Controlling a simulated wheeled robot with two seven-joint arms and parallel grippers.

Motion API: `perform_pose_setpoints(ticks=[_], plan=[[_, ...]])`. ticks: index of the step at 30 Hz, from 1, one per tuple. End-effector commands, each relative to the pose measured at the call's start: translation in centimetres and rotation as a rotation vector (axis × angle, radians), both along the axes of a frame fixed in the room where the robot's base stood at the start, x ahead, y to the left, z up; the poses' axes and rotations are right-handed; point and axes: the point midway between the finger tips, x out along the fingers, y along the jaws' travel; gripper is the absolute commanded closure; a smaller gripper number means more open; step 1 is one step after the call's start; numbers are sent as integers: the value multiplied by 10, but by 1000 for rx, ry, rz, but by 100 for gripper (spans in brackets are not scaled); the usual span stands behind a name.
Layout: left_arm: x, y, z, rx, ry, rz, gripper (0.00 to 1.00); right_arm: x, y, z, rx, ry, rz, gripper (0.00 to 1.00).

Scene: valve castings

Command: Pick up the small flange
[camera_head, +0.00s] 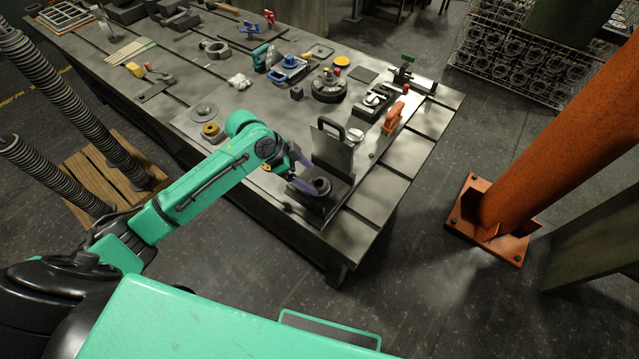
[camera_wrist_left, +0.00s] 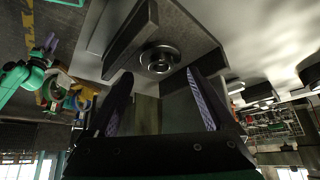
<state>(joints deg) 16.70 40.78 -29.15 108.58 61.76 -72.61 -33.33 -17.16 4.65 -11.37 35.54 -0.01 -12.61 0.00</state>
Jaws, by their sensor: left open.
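A small dark round flange (camera_head: 319,186) with a raised hub sits on a dark metal plate near the table's front right corner. In the left wrist view the flange (camera_wrist_left: 159,60) shows its round stepped face, ahead of and between my fingers. My left gripper (camera_head: 308,175) is open, with its purple-grey finger pads close beside the flange in the head view. In the left wrist view the left gripper (camera_wrist_left: 162,100) has its fingers wide apart and nothing between them. I cannot tell whether a finger touches the flange. My right gripper is not in view.
An upright grey plate with a black handle (camera_head: 333,145) stands just behind the flange. An orange clamp (camera_head: 393,117) and a dark round casting (camera_head: 329,86) lie further back on the table (camera_head: 330,225). An orange post (camera_head: 560,130) stands at the right, off the table.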

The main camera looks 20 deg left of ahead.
Motion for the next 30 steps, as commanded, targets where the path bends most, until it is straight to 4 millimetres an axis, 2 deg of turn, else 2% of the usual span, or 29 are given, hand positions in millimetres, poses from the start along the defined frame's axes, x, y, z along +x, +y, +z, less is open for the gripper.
perform_pose_setpoints(ticks=[6,12,14,15,19,20,30], plan=[[10,-18,-30,0,1,2,14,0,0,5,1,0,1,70],[10,-19,-32,1,0,1,14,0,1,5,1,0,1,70],[10,-19,-32,1,0,1,33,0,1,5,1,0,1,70],[10,-19,-32,1,0,1,48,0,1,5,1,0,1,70],[10,-18,-32,1,0,1,98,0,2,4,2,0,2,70],[10,-18,-31,0,-1,2,100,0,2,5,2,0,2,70],[8,-17,-27,0,-2,0,100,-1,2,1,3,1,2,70]])
